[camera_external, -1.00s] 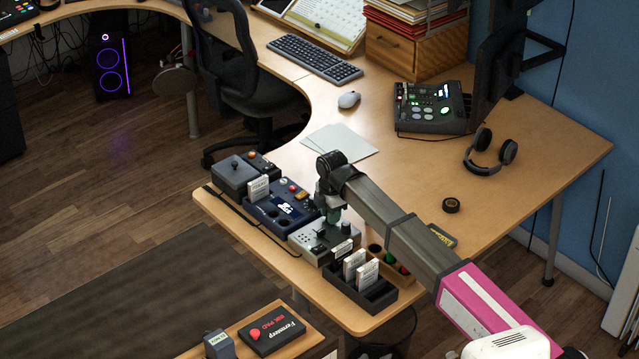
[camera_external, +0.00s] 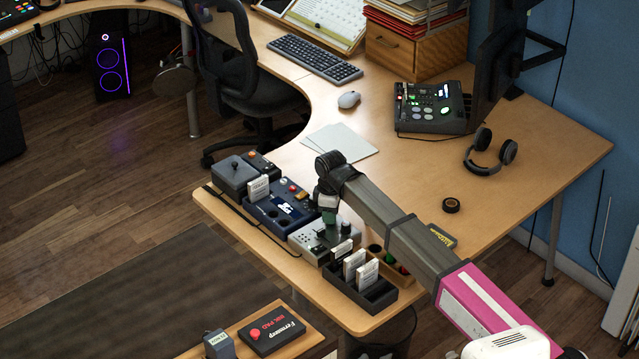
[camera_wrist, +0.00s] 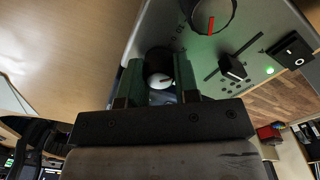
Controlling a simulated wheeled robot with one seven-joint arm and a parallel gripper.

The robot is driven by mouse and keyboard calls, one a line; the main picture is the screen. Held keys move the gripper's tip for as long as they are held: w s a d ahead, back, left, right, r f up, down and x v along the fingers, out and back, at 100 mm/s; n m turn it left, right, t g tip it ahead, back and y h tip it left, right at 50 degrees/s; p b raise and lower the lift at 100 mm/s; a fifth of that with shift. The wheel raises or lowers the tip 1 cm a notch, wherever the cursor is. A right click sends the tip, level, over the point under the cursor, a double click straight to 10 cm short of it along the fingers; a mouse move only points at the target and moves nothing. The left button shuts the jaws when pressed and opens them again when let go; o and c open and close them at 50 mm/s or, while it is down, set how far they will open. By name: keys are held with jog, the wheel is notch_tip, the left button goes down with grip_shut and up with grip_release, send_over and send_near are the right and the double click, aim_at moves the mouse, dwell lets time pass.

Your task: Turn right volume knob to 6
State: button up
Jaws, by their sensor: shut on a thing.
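The grey control box (camera_external: 303,239) stands near the front edge of the desk; part of its light panel (camera_wrist: 150,32) fills the upper wrist view. My gripper (camera_wrist: 159,68) points down over the box, its two dark green fingers shut on a round volume knob (camera_wrist: 158,82). This knob has a dark side and a pale top with a small red mark; its number scale is mostly hidden or too small to read. A second knob (camera_wrist: 213,14) with a red pointer sits beside it, clear of the fingers. In the external view my gripper (camera_external: 329,226) hides the held knob.
The panel also has a black slider (camera_wrist: 232,68), a rocker switch (camera_wrist: 292,50) and a lit green lamp (camera_wrist: 269,70). A dark blue box (camera_external: 276,214) stands left of the grey box. A black tray (camera_external: 372,303) with white cards is close on the right.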

jog(key=m, duration=1.2)
jog(key=shift+m, duration=0.3)
dwell(0.4)
jog(key=o, duration=0.9)
jog(key=shift+o, duration=0.2)
notch_tip(320, 180, up, 11)
jog(key=shift+a, duration=0.15)
jog(key=shift+f, duration=0.1)
